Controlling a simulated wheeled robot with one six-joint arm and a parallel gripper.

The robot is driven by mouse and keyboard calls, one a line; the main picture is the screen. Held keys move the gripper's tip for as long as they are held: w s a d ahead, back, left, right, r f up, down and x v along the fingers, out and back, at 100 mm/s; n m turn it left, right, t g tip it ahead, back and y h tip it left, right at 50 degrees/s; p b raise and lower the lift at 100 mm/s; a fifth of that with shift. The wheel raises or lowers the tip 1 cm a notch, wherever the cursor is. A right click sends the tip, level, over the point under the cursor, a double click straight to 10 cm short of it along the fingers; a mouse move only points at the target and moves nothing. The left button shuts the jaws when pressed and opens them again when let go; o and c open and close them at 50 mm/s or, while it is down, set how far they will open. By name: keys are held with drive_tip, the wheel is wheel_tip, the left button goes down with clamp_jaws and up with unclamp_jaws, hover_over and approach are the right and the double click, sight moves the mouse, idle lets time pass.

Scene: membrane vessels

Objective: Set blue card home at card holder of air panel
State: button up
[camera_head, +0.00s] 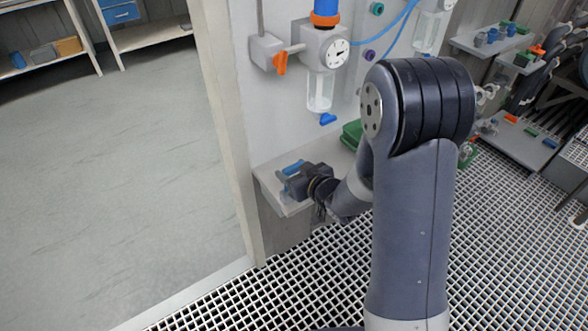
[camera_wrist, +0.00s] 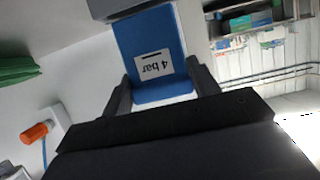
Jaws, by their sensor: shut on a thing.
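The blue card (camera_wrist: 150,40) with a white "4 bar" label, upside down in the wrist view, sits between the two fingers of my gripper (camera_wrist: 161,86). My gripper is shut on it. A grey block (camera_wrist: 112,8), possibly the card holder, meets the card's far end at the top edge; I cannot tell whether the card is inside it or only in front of it. In the head view my gripper (camera_head: 293,184) is low over the pale ledge of the air panel (camera_head: 290,95), with blue (camera_head: 293,167) showing beside it. The holder is not clear there.
The panel carries a gauge (camera_head: 336,53), an orange valve handle (camera_head: 280,63) and a clear bowl (camera_head: 320,92). A green item (camera_head: 352,133) lies on the ledge (camera_head: 267,181) behind my arm. A pale post (camera_head: 222,110) stands left of the ledge. Open grey floor lies further left.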

drive_tip(key=shift+f+b, duration=1.4)
drive_tip(key=shift+f, duration=0.35)
drive_tip(key=shift+f+b, duration=0.2)
drive_tip(key=shift+b, duration=0.15)
drive_tip(key=o, duration=1.5)
drive_tip(key=shift+o, duration=0.2)
drive_tip(key=shift+s, duration=0.1)
drive_tip(key=v, duration=1)
drive_tip(key=shift+s+d+r+p, duration=0.15)
drive_tip(key=shift+s+p, duration=0.1)
drive_tip(key=shift+p, duration=0.05)
